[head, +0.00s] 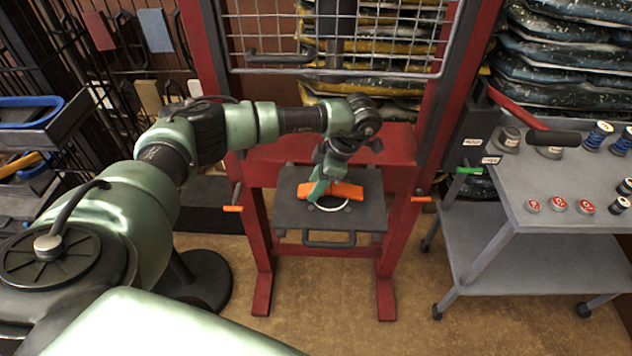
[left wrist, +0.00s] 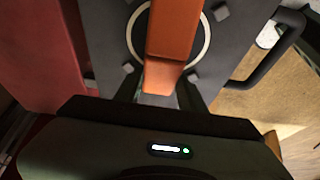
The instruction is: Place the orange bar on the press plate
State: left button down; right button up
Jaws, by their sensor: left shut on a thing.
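The orange bar (head: 343,190) is over the dark grey press plate (head: 287,212) of the red press, partly across the plate's white ring. My left gripper (head: 319,188) is shut on the bar near its left part. In the left wrist view the orange bar (left wrist: 172,45) runs from between the fingers (left wrist: 160,92) across the white ring of the plate (left wrist: 240,40). I cannot tell whether the bar touches the plate or hangs just above it. My right gripper is not in view.
The red press frame (head: 432,110) stands on both sides of the plate, with a wire guard (head: 400,40) above. A black handle (head: 329,239) sticks out at the plate's front. A grey cart (head: 560,200) with small weights stands at the right. The floor in front is clear.

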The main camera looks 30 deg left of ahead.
pick_arm(q)
jog(key=c, duration=1.1)
grip_release()
jog(key=b+v, duration=0.3)
jog(key=v, duration=0.9)
jog(key=shift+b, duration=0.3)
